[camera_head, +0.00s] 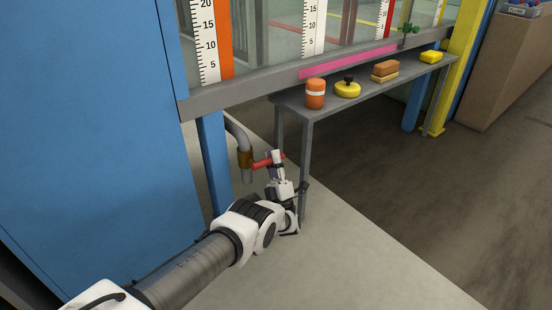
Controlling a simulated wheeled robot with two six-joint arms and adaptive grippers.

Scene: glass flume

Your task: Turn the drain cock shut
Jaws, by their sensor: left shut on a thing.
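The drain cock (245,159) is a brass body on a grey pipe that bends down beside the blue post, under the flume's edge. Its red lever (264,162) points out to the right, roughly level. My left gripper (278,160) is at the outer end of the lever and is shut on it. The gripper's fingers hide part of the lever's end. My right gripper does not show.
A grey bench (297,108) stands just right of the gripper, its front leg close by. On it are an orange jar (315,94), a yellow round item (347,89), sponges (385,70) and a yellow block (431,57). A blue panel (90,120) fills the left.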

